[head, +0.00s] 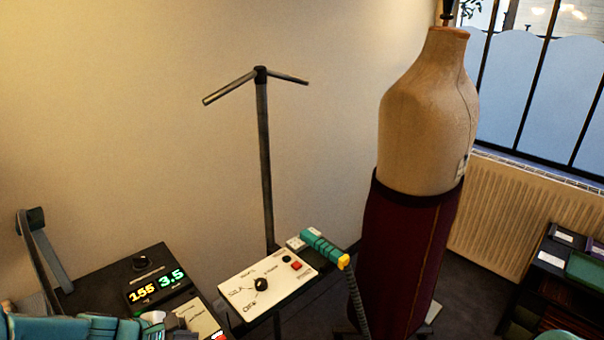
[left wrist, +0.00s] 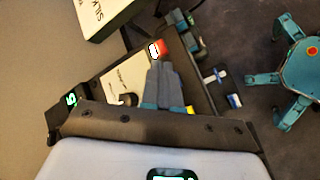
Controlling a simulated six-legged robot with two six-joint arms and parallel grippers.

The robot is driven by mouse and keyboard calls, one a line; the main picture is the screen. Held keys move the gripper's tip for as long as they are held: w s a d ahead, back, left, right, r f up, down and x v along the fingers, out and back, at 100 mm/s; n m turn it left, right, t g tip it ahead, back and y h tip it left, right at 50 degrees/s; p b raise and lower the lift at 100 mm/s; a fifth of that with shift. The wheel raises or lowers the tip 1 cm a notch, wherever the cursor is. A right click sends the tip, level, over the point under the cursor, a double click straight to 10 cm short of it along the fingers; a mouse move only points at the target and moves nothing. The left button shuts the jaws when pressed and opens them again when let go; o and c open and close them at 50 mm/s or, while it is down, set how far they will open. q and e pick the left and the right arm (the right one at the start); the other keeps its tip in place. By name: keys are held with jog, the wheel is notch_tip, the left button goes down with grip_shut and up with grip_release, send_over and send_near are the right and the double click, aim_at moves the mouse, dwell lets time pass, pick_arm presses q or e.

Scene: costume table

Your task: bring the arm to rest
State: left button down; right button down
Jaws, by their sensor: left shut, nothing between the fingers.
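My left gripper (left wrist: 164,68) shows in the left wrist view as two grey fingers pressed together, shut and empty. It hangs over the control console, apart from the teal handle as far as I can tell. In the head view my left arm's teal parts lie along the bottom left corner, and I cannot make out the fingertips there. My right gripper is not in view.
A white panel (head: 243,291) with a knob and red switch stands by a black display unit (head: 100,270). A teal handle (head: 322,246) with a hose rests beside it. A pole stands behind. A dress form (head: 432,120) wears a maroon garment (head: 400,250).

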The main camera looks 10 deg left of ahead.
pick_arm(q)
jog(key=s+d+f+m+g+y, duration=0.1)
jog(key=s+d+f+m+g, duration=0.5)
jog(key=s+d+f+m, duration=1.1)
notch_tip(320, 180, down, 4)
jog(key=shift+s+d+r, duration=0.15)
jog(key=shift+s+d, duration=0.45)
jog(key=shift+s, duration=0.55)
jog(key=shift+s+a, duration=0.1)
jog(key=shift+a, duration=0.05)
